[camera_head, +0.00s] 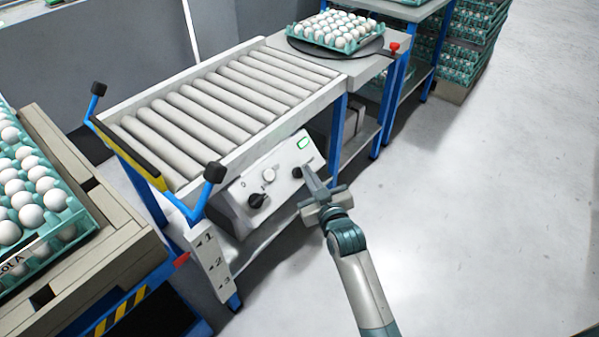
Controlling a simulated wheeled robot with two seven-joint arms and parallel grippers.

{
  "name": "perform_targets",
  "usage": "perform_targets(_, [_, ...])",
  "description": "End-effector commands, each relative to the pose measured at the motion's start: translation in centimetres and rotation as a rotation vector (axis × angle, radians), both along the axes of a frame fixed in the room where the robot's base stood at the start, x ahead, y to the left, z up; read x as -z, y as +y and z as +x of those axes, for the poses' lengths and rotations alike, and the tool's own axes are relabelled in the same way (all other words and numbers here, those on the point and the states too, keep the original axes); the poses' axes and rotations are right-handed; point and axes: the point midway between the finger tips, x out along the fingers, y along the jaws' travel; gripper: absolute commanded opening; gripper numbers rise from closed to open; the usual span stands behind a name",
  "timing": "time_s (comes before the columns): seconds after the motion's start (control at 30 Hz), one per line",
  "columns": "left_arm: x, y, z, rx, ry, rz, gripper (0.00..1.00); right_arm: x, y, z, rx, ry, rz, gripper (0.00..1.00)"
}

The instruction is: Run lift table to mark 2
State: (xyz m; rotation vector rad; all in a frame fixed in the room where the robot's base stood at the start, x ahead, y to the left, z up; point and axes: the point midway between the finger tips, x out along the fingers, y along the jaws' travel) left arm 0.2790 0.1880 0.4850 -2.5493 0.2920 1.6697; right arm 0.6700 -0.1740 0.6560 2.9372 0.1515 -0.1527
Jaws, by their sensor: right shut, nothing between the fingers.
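The lift table (128,307), with black and yellow stripes, stands at the lower left and bears a wooden pallet (125,240). A mark plate (213,262) with 1, 2 and 3 hangs on the blue conveyor leg. A red pointer (181,259) shows left of the plate, in the picture about as high as mark 2; the slant makes its exact level hard to tell. The control box (240,192) has knobs and a green-framed display (303,143). My right gripper (307,170) is shut and empty, its tips close to the right-hand black knob (297,172); contact is unclear. My left gripper is out of view.
A roller conveyor (215,95) with blue end handles stands above the control box. An egg tray (339,31) sits on a round black plate behind it. Egg trays (62,235) lie on the pallet. The floor on the right is clear.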

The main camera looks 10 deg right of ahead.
Motion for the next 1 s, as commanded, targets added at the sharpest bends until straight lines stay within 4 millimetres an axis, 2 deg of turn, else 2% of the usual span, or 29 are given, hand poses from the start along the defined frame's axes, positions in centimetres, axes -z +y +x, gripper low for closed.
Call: perform_targets(1.0, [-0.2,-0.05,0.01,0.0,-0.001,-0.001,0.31,0.56,0.41,0.51,0.0,0.0,0.0,0.0])
